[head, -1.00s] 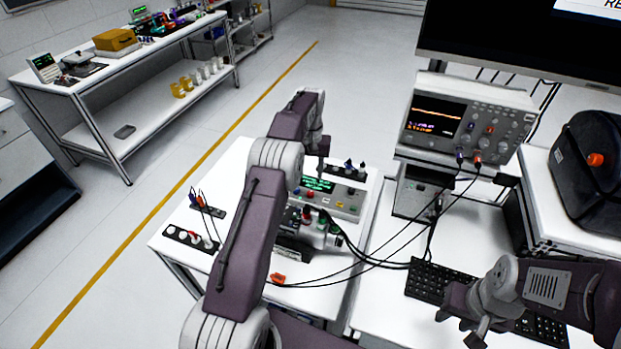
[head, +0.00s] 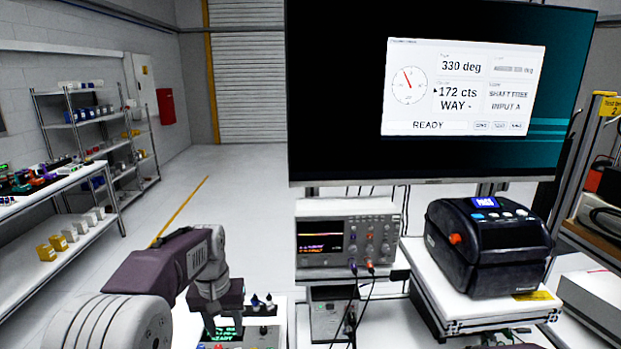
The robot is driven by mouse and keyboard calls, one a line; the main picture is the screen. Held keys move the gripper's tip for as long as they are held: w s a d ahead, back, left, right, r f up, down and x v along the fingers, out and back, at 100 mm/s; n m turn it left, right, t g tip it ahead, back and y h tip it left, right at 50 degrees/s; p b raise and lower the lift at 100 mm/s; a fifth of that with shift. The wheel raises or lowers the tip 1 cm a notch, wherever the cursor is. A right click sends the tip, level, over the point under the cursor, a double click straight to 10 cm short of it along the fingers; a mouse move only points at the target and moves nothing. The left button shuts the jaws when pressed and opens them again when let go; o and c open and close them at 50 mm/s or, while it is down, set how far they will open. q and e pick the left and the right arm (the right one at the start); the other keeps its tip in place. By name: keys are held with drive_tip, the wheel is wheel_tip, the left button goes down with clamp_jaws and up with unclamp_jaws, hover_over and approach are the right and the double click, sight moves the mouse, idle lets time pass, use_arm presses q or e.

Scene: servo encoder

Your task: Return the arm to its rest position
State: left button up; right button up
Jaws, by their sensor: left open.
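My left arm (head: 155,285) comes in from the lower left. It reaches over the front bench, and its gripper (head: 222,316) points down above the servo test box (head: 245,336) with the small green display. The gripper is open, and I see nothing between its fingers. The lower part of the test box is cut off by the frame's bottom edge. The encoder motor unit is out of view. My right gripper is out of view.
A large monitor (head: 340,100) reads 330 deg, 172 cts, READY. Below it stand an oscilloscope (head: 325,243) with leads and a black label printer (head: 485,240) on a white stand. Shelving (head: 75,125) and a side bench (head: 60,185) are at left. The floor between is clear.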

use_arm(q)
drive_tip(key=s+d+f, duration=0.1)
drive_tip(key=s+f, duration=0.4)
drive_tip(key=s, duration=0.4)
drive_tip(key=s+f+m, duration=0.1)
drive_tip(key=s+f, duration=0.5)
drive_tip(key=s, duration=0.3)
drive_tip(key=shift+s+d, duration=0.2)
drive_tip(key=shift+d, duration=0.15)
drive_tip(key=shift+s, duration=0.1)
